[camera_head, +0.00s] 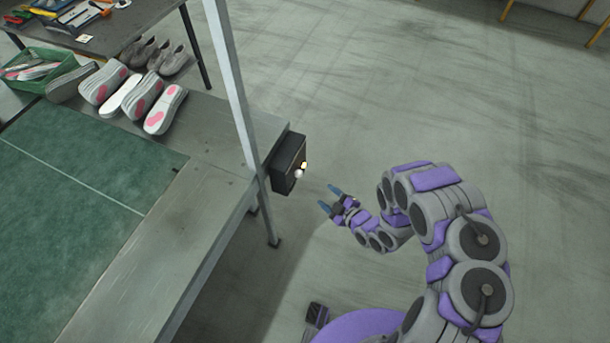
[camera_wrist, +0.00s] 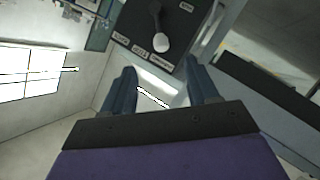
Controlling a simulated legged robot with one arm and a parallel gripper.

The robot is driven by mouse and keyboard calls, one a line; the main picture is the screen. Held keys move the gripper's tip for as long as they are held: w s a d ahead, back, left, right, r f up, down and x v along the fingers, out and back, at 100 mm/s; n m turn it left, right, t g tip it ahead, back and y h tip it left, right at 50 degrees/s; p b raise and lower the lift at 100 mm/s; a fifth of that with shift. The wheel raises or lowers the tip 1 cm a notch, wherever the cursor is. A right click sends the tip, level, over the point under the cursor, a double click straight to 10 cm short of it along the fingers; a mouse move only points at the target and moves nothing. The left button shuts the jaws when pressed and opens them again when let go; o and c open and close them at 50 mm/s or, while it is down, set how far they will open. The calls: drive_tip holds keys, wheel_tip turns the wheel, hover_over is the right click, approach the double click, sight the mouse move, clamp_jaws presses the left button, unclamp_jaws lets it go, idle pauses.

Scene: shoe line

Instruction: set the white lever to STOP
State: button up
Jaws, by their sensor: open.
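The white lever knob (camera_head: 299,174) is on the outer face of a dark control box (camera_head: 284,160) at the table's edge. In the wrist view the lever's white knob (camera_wrist: 161,42) sits at the end of a dark stem and points toward the lower edge of the dark panel (camera_wrist: 178,28), near the long label (camera_wrist: 161,58). Other small labels lie to its left; I cannot read the wording. My gripper (camera_head: 329,198) is open and empty, to the right of and apart from the box. Its blue fingers (camera_wrist: 160,72) show below the knob in the wrist view.
A small orange-lit spot (camera_head: 304,165) shows beside the knob. A pale upright post (camera_head: 232,85) stands by the box. The green conveyor (camera_head: 70,195) and several shoes (camera_head: 143,98) are to the left. The floor (camera_head: 430,90) right of the box is clear.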

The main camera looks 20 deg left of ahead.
sight(298, 172)
drive_tip(key=b+x, duration=0.3)
drive_tip(key=x, duration=1.3)
drive_tip(key=shift+f, duration=0.1)
clamp_jaws()
